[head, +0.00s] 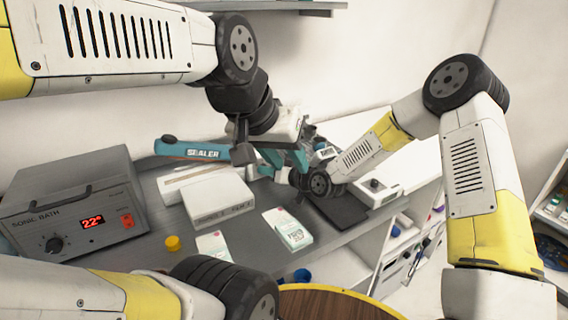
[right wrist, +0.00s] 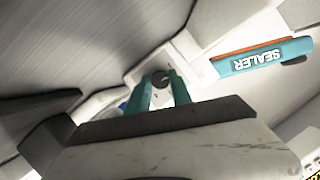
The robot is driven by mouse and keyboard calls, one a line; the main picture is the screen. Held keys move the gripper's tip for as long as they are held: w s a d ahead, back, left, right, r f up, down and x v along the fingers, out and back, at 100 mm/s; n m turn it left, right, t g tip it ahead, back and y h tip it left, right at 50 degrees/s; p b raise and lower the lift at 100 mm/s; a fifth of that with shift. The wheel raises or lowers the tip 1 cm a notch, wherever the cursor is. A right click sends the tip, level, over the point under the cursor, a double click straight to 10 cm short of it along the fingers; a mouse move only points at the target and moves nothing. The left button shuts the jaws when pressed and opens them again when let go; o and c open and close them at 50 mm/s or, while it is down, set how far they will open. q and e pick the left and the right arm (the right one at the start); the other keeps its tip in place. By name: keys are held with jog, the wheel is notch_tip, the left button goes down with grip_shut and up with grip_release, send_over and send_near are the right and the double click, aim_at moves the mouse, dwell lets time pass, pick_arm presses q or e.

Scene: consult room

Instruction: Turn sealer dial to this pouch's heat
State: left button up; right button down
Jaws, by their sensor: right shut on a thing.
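The sealer has a teal handle marked SEALER (head: 200,150) in the head view; the handle also shows in the right wrist view (right wrist: 265,57). In the right wrist view my right gripper (right wrist: 163,88) is shut with its teal fingers on a dark round dial (right wrist: 158,78) on a white face. The dial's setting is not readable. In the head view the arms hide the dial. My left gripper (head: 284,158) hangs over the sealer's right end, its teal fingers apart. A white pouch with green print (head: 288,229) lies on the grey worktop; its small print is unreadable.
A sonic bath (head: 75,215) showing a red 22° stands at the left. A white box (head: 218,202), a second white packet (head: 213,245) and a yellow cap (head: 173,243) are on the worktop. A small white device (head: 378,190) stands to the right, and a round wooden top (head: 330,303) is in front.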

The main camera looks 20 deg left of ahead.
jog(key=shift+w+d+f+m+g+y, duration=0.1)
jog(key=shift+m+g+y, duration=0.2)
jog(key=shift+m+y, duration=0.55)
jog(key=shift+m+h, duration=0.25)
jog(key=shift+m, duration=0.1)
jog(key=c, duration=1.1)
grip_release()
jog(key=shift+c, duration=0.2)
jog(key=v, duration=0.7)
jog(key=shift+d, duration=0.35)
jog(key=shift+s+d, duration=0.1)
jog(key=shift+s, duration=0.1)
